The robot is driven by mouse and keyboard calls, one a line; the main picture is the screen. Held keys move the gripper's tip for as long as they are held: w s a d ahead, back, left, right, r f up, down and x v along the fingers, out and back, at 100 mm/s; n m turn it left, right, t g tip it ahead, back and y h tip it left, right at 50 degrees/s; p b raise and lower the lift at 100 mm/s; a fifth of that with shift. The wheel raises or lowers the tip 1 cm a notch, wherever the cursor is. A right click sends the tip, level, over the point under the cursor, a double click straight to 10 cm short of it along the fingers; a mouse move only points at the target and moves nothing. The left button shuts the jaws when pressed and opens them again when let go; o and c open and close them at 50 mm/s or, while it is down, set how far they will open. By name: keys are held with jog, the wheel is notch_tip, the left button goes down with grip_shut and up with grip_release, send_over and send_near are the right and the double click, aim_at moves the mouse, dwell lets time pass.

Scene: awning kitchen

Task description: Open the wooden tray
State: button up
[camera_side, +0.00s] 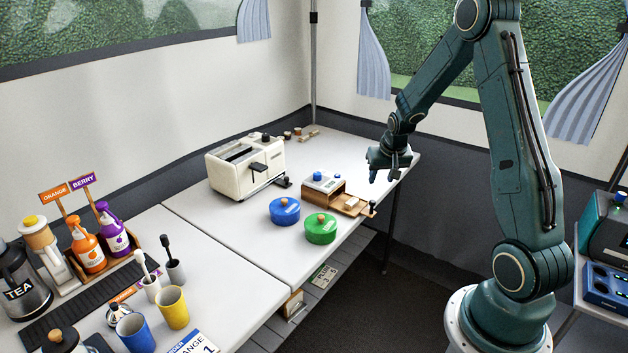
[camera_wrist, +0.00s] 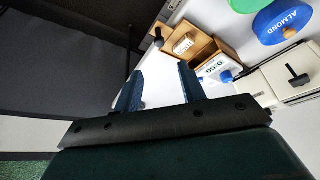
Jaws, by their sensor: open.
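The wooden tray (camera_side: 350,207) sticks out from a small wooden box (camera_side: 331,195) near the table's right edge. A pale block (camera_side: 352,202) lies in the tray, and a dark knob (camera_side: 372,205) is at its outer end. In the wrist view the tray (camera_wrist: 198,43) is beyond the fingertips, with the knob (camera_wrist: 158,37) at upper left and the block (camera_wrist: 183,44) inside. My gripper (camera_side: 382,178) is open and empty, above and behind the tray, apart from it. Its two fingers (camera_wrist: 160,80) also show in the wrist view.
A blue tin (camera_side: 284,211) and a green tin (camera_side: 320,229) stand left and in front of the box. A white toaster (camera_side: 245,168) stands behind to the left. A white unit with blue knobs (camera_side: 323,182) sits at the box. The table edge lies close to the tray.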

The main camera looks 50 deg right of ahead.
jog(key=shift+v, duration=0.95)
jog(key=s+a+r+n+t+y, duration=0.1)
jog(key=s+a+r+n, duration=0.25)
jog(key=a+r, duration=1.15)
jog(key=s+a+r+n+y, duration=0.1)
jog(key=s+a+r+n, duration=0.1)
jog(key=s+a, duration=0.5)
jog(key=s+a+r+n+t+y, duration=0.1)
jog(key=s+a+r+n, duration=0.1)
jog(key=s+a, duration=0.5)
jog(key=shift+s+a+n, duration=0.3)
jog(key=shift+s+n, duration=0.25)
jog(key=shift+n, duration=0.2)
